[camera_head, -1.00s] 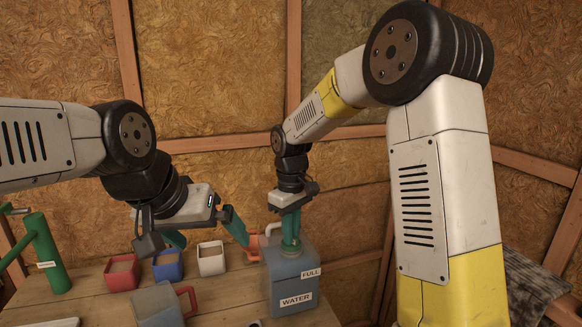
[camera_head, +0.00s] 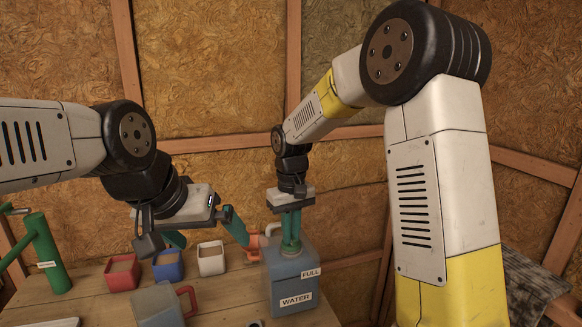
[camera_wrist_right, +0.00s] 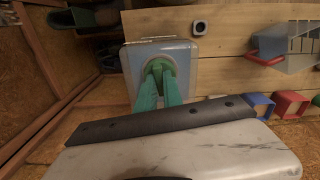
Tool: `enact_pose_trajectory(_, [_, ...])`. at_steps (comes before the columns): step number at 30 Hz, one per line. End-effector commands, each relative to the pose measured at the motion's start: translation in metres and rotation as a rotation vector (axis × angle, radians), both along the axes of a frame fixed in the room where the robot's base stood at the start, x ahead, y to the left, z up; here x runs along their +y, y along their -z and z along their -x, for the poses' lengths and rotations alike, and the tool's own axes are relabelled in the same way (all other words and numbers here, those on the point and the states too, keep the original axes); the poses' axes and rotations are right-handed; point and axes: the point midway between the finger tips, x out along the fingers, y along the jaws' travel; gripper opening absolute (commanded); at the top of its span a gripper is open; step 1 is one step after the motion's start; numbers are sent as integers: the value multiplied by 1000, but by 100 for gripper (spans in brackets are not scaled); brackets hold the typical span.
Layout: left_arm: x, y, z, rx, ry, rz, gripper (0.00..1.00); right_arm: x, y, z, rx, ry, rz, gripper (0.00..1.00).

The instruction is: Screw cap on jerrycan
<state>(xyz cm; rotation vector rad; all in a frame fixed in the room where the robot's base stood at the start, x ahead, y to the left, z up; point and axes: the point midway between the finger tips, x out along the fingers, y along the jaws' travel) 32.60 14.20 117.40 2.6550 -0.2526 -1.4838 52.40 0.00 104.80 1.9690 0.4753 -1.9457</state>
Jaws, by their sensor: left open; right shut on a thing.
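The blue-grey jerrycan (camera_head: 290,284), labelled WATER and FULL, stands upright on the wooden table. My right gripper (camera_head: 291,240) points straight down over its top, its teal fingers shut on the green cap (camera_head: 291,248). In the right wrist view the cap (camera_wrist_right: 163,62) shows around the fingertips on the jerrycan's top (camera_wrist_right: 184,52); the fingers hide part of it. I cannot tell how far the cap is threaded. My left gripper (camera_head: 211,240) is open and empty, left of the jerrycan and above the cups.
A red cup (camera_head: 122,272), a blue cup (camera_head: 168,266) and a white cup (camera_head: 211,260) stand in a row. An orange object (camera_head: 253,249) is close beside the jerrycan. A grey container with a red handle (camera_head: 160,306) is in front. A green tool (camera_head: 47,255) stands far left.

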Motion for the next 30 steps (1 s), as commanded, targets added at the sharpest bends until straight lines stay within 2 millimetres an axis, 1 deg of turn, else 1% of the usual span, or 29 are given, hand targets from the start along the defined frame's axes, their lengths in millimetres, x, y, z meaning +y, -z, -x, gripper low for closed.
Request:
enact_pose_trajectory(1, [0, 0, 0, 0, 0, 0, 100, -1, 9, 3, 14, 59, 7, 0])
enact_pose_trajectory(4, [0, 0, 0, 0, 0, 0, 100, -1, 9, 3, 15, 145, 6, 0])
enact_pose_trajectory(11, [0, 0, 0, 0, 0, 0, 100, -1, 9, 3, 15, 170, 5, 0])
enact_pose_trajectory(12, [0, 0, 0, 0, 0, 0, 100, -1, 9, 3, 15, 170, 5, 15])
enact_pose_trajectory(14, [0, 0, 0, 0, 0, 0, 100, -1, 9, 3, 15, 170, 5, 26])
enact_pose_trajectory(15, [0, 0, 0, 0, 0, 0, 100, -1, 9, 3, 15, 169, 5, 34])
enact_pose_trajectory(16, [0, 0, 0, 0, 0, 0, 100, -1, 9, 3, 15, 169, 5, 36])
enact_pose_trajectory(20, [0, 0, 0, 0, 0, 0, 100, -1, 6, 3, 15, 168, 5, 36])
enact_pose_trajectory(30, [0, 0, 0, 0, 0, 0, 100, -1, -24, 2, 11, 166, 3, 36])
